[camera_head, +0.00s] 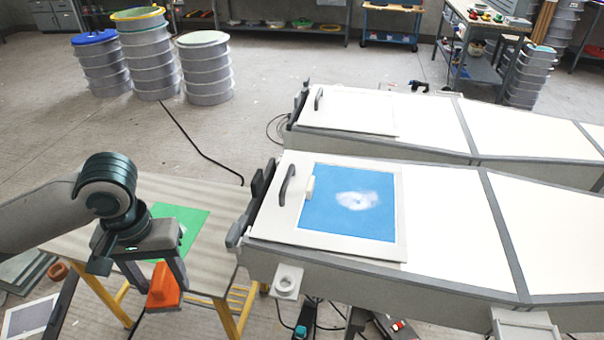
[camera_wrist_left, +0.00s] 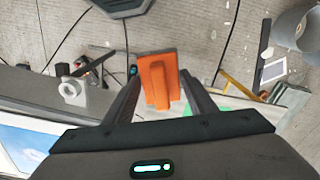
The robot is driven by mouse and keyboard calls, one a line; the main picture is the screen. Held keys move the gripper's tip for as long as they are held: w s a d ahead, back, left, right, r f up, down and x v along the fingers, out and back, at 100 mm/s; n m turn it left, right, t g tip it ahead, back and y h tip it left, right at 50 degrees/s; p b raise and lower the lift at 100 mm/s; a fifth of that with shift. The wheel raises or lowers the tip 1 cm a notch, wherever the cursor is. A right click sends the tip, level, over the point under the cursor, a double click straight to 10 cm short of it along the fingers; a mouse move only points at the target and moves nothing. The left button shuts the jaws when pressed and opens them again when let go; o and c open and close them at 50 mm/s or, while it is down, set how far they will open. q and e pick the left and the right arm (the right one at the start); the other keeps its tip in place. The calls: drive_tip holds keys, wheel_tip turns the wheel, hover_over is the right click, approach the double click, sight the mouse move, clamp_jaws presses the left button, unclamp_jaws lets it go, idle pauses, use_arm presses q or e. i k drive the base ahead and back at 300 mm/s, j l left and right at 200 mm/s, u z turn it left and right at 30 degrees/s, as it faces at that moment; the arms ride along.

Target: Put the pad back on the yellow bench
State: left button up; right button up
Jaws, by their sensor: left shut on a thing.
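The pad (camera_head: 163,290) is a small orange block with a raised grip. My left gripper (camera_head: 160,278) is shut on it and points down. In the left wrist view the orange pad (camera_wrist_left: 157,82) sits between the two dark fingers. The yellow bench (camera_head: 213,262) has a pale top and yellow legs. In the head view the pad overlaps the bench's near edge; its height relative to the top is hard to tell. A green sheet (camera_head: 192,222) lies on the bench, partly behind my gripper. My right gripper is out of view.
A long white mould (camera_head: 450,215) with a blue panel (camera_head: 335,222) stands right of the bench, close to its edge. A second mould (camera_head: 430,120) lies behind it. Stacked grey drums (camera_head: 205,75) stand at the back left. A black cable crosses the floor.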

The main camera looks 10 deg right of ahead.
sight(221, 251)
drive_tip(key=z, duration=1.95)
drive_tip(key=k+j, duration=0.2)
drive_tip(key=j, duration=0.2)
drive_tip(key=k+j, duration=0.15)
drive_tip(key=j, duration=0.25)
drive_tip(key=k+j, duration=0.2)
drive_tip(key=j, duration=0.2)
